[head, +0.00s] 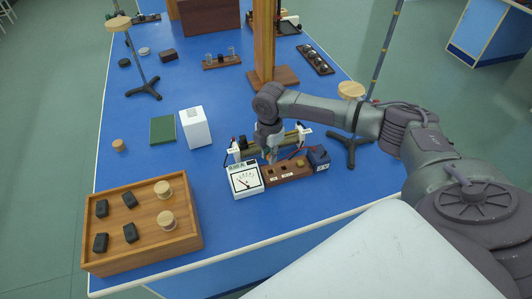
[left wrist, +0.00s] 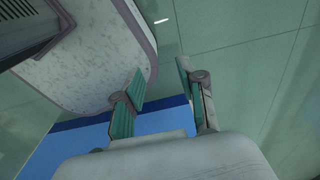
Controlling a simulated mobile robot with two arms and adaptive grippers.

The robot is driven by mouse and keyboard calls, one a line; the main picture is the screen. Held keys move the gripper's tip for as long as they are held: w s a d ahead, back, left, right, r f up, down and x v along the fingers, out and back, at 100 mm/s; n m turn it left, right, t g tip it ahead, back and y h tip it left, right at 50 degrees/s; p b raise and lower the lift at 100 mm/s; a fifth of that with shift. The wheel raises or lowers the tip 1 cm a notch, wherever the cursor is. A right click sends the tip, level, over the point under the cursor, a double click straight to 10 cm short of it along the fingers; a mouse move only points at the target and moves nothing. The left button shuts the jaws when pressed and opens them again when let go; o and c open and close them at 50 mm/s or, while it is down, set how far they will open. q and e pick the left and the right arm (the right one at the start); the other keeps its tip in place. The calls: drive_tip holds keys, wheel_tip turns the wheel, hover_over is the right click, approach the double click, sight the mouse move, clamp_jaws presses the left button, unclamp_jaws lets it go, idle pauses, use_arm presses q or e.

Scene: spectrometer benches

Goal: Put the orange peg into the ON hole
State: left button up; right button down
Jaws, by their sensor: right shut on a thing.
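The brown wooden block (head: 297,174) on the blue bench has dark holes in its top and small white labels on its front, too small to read. A dull yellow knob (head: 300,163) sits at its right part. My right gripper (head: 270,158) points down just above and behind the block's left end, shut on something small. I take this for the orange peg; the fingers hide it and its colour does not show. My left gripper (left wrist: 160,76) shows only in the left wrist view, its teal-padded fingers apart with nothing between them.
A white meter (head: 245,180) adjoins the block's left end and a dark blue battery box (head: 318,158) its right. A tube on supports (head: 291,138) stands close behind. A wooden tray (head: 142,252) with black blocks and wooden discs lies front left. A black tripod stand (head: 348,150) is right.

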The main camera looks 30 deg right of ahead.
use_arm(q)
drive_tip(key=w+d+f+b, duration=0.1)
drive_tip(key=w+d, duration=0.3)
drive_tip(key=w, duration=0.1)
use_arm(e)
drive_tip(key=shift+w+d+f, duration=0.1)
drive_tip(key=shift+d+f, duration=0.2)
drive_tip(key=shift+f, duration=0.4)
drive_tip(key=shift+f+b, duration=0.15)
drive_tip(key=shift+b, duration=0.15)
drive_tip(key=shift+a+f+b, duration=0.15)
drive_tip(key=shift+f+b, duration=0.45)
drive_tip(key=shift+b, duration=0.15)
drive_tip(key=shift+f, duration=0.25)
drive_tip(key=shift+f+b, duration=0.65)
drive_tip(key=shift+b, duration=0.35)
drive_tip(key=shift+f, duration=0.6)
use_arm(q)
drive_tip(key=shift+t, duration=0.3)
drive_tip(key=f, duration=0.1)
drive_tip(key=s+a+f, duration=0.1)
drive_tip(key=f, duration=0.1)
drive_tip(key=s+f, duration=0.1)
drive_tip(key=shift+a+f, duration=0.25)
drive_tip(key=shift+a, duration=0.1)
use_arm(e)
drive_tip(key=shift+f, duration=0.3)
